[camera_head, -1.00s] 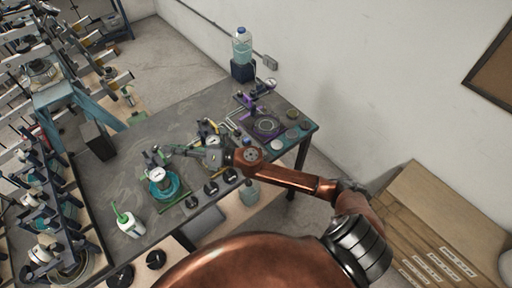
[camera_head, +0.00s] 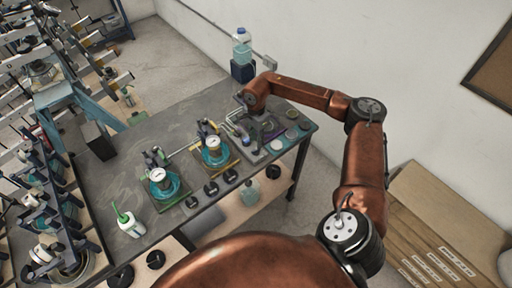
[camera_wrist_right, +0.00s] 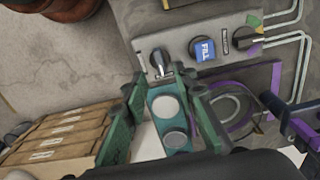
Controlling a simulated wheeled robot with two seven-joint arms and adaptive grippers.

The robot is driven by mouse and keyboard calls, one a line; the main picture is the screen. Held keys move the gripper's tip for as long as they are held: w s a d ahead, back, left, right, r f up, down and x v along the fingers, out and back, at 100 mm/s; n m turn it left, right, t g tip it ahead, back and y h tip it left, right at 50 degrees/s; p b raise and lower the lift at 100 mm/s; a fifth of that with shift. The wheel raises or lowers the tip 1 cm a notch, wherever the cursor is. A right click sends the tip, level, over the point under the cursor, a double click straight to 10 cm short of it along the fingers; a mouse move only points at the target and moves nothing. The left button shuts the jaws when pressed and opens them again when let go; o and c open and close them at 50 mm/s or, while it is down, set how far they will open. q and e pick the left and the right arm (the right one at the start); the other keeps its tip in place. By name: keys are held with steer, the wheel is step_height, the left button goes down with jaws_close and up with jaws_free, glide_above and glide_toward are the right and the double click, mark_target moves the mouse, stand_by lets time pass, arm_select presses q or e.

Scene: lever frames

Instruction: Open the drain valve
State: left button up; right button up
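A grey panel (camera_wrist_right: 190,22) with several controls shows in the right wrist view. It carries a dark lever knob (camera_wrist_right: 160,62) at the left, a blue knob marked FILL (camera_wrist_right: 203,48) in the middle and a black knob (camera_wrist_right: 247,38) by coloured sectors at the right. The small labels beside the outer knobs are unreadable, so I cannot tell which is the drain valve. My right gripper (camera_wrist_right: 162,82) is open, its green fingers apart, with the left knob just beyond the fingertips; contact is unclear. In the head view the right gripper (camera_head: 243,118) is over the table's far right part. My left gripper is not in view.
The grey table (camera_head: 125,172) holds two gauges (camera_head: 158,175) in teal bases and a white bottle (camera_head: 129,224). A water jug (camera_head: 242,45) stands behind. Purple parts (camera_wrist_right: 232,118) and metal pipes (camera_wrist_right: 288,42) lie right of my fingers.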

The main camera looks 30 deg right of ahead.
mark_target(256, 149)
steer(key=shift+f+p, duration=0.35)
steer(key=shift+f, duration=2.45)
steer(key=shift+c, duration=0.4)
jaws_close()
